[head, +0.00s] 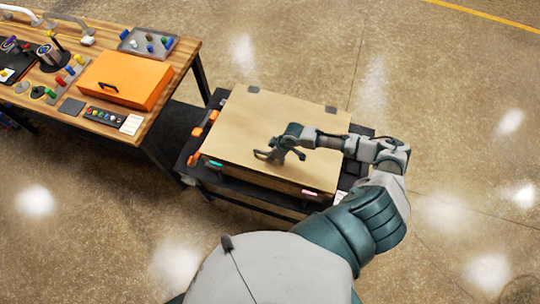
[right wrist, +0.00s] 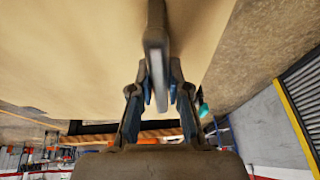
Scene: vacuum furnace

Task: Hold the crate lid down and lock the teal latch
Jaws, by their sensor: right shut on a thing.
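The crate lid (head: 262,118) is a flat tan panel lying over the crate, with dark hinges at its far edge. It also fills much of the right wrist view (right wrist: 60,60). The small teal latch (head: 215,164) is at the left of the crate's front edge; a teal piece (right wrist: 204,110) shows beside the right finger in the wrist view. My right gripper (head: 279,154) is low over the lid's front middle, shut on a dark grey handle (right wrist: 156,50), which stands between its fingers. Whether the latch is locked cannot be told. My left gripper is out of view.
A pink latch (head: 309,191) is at the right of the crate's front edge. Orange parts (head: 203,125) lie on the dark stand (head: 190,155) left of the crate. A wooden bench (head: 150,108) with an orange case (head: 126,79) stands further left. Floor at the back is clear.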

